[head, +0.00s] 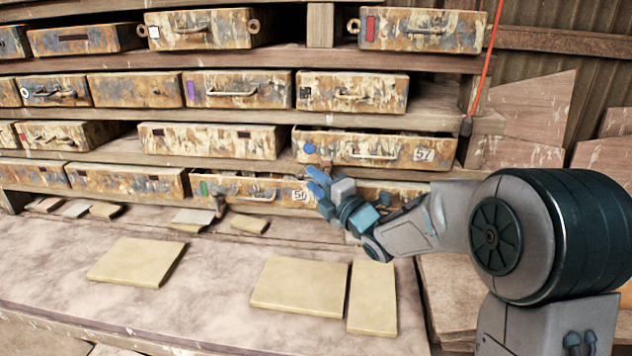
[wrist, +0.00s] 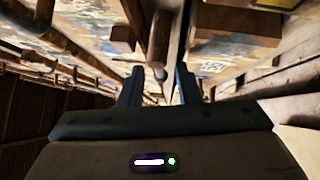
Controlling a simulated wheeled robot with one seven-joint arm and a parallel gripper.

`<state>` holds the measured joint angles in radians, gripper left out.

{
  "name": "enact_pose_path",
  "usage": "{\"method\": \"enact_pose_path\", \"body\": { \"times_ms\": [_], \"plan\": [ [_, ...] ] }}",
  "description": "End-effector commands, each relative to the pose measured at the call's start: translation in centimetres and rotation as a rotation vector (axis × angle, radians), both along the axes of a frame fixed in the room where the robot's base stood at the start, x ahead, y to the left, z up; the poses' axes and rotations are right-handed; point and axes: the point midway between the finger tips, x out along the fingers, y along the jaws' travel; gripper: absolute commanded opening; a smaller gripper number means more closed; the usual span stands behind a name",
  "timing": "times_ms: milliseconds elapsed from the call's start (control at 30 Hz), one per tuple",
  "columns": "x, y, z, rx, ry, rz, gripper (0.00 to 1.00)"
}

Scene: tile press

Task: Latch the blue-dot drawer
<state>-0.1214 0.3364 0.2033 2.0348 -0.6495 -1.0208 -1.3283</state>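The blue-dot drawer (head: 375,148) has a worn, paint-flaked front with a blue dot (head: 309,148) at its left, a bar handle and a 57 label. Its front stands out from the shelf, with a narrow dark gap above it. My gripper (head: 315,180) is just below the drawer's left end, in front of the lower row, its fingers pointing up and left. In the wrist view my gripper (wrist: 160,85) has its two dark fingers apart. A brown rod-like piece (wrist: 159,38) shows beyond the gap between them; I cannot tell whether it touches. No latch on this drawer is clearly visible.
The green-marked drawer (head: 245,188), labelled 50, stands partly open below and left. Flat tan tiles (head: 300,287) lie on the bench in front. A red cord (head: 487,60) hangs at right. Other drawers fill the shelves.

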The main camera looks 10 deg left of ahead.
Motion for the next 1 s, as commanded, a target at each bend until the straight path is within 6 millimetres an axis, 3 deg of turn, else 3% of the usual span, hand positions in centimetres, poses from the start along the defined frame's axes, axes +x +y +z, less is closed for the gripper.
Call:
{"method": "enact_pose_path", "body": {
  "times_ms": [67,200,667,1000],
  "plan": [
    [-0.01,0.0,0.0,0.0,0.0,0.0,0.31],
    [-0.02,-0.01,0.01,0.0,0.0,0.0,0.0],
    [-0.06,0.0,-0.37,0.037,0.0,0.0,0.0],
    [-0.08,0.02,-0.58,0.182,0.006,0.0,0.0]
  ]
}}
